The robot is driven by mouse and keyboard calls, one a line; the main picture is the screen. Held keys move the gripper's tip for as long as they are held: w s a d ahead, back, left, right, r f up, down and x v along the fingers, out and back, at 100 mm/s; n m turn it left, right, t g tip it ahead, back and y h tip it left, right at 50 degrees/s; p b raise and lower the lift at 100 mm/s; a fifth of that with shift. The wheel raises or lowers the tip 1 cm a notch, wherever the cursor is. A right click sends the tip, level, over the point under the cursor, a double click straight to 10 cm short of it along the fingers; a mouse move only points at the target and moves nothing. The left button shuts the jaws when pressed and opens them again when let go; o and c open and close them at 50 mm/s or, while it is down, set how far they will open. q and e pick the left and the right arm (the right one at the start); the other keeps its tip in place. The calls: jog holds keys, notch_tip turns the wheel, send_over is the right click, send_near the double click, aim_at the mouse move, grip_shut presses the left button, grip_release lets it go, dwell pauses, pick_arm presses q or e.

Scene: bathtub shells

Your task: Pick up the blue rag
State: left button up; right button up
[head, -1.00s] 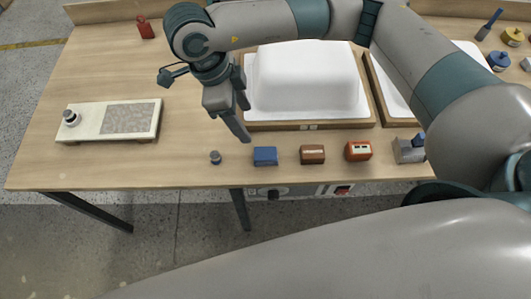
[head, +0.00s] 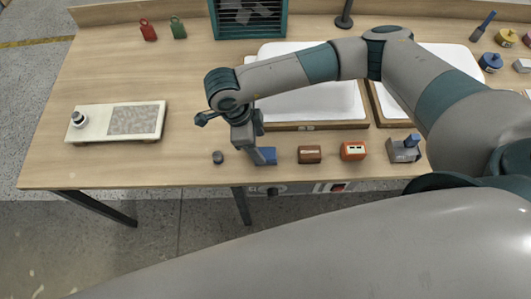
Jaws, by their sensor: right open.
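The blue rag (head: 270,158) is a small folded blue block near the table's front edge. My right gripper (head: 262,157) is right above it, pointing down, with its fingers at the rag's left part and hiding some of it. The gripper is open. I cannot tell whether the fingers touch the rag. My left gripper is not in view.
A small dark knob (head: 218,157) lies left of the rag. A brown block (head: 310,154), an orange block (head: 353,150) and a grey tool (head: 404,149) stand to its right. White tub shells on wooden trays (head: 320,125) lie behind. A pale board (head: 88,131) is at left.

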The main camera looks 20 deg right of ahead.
aim_at(264, 153)
jog(key=shift+s+d+f+p, duration=0.2)
jog(key=shift+f+p, duration=0.25)
jog(key=shift+p, duration=0.3)
jog(key=p+x, duration=0.2)
jog(key=x, duration=0.1)
jog(key=shift+s+f, duration=0.2)
jog(key=shift+f, duration=0.4)
jog(key=c, duration=1.1)
